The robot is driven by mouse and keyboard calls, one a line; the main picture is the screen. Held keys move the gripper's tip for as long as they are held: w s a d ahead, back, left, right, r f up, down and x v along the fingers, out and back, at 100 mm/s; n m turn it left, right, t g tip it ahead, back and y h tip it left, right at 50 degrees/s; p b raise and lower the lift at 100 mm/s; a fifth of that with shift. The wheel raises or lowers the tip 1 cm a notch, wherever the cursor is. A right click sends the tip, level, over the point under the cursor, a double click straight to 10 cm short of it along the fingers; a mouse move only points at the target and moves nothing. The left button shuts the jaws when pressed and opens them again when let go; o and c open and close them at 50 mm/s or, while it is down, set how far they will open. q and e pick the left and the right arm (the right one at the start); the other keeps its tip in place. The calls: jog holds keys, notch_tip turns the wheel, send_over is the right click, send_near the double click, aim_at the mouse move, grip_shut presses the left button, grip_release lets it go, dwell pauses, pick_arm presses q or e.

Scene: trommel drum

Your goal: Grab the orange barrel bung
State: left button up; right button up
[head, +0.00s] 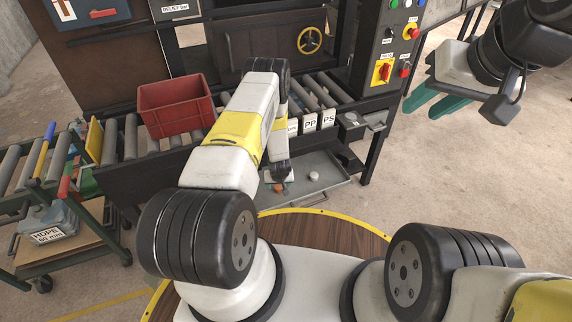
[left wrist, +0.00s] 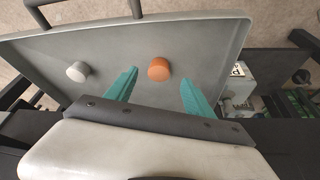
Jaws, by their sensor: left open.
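The orange barrel bung (left wrist: 159,69) lies in a grey tray (left wrist: 215,40). In the left wrist view it is between and slightly beyond the two green fingertips of my left gripper (left wrist: 158,78), which is open, with a gap on either side. A pale grey bung (left wrist: 78,71) lies to its left in the same tray. In the head view my left gripper (head: 279,184) is over the tray (head: 325,194), mostly hidden by its own wrist, and the pale bung (head: 313,176) shows to its right. My right gripper (head: 434,104) is raised at the upper right, green fingers apart and empty.
A roller conveyor (head: 130,137) carrying a red crate (head: 176,104) stands behind the tray. A control panel (head: 384,60) is at the back right. A cart with an HDPE container (head: 47,229) is at the left. Open floor (head: 450,180) lies to the right.

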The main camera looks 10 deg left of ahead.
aim_at(279, 188)
pick_arm(q)
jog(key=x, duration=0.5)
jog(key=shift+w+f, duration=0.2)
jog(key=shift+w, duration=0.05)
grip_shut()
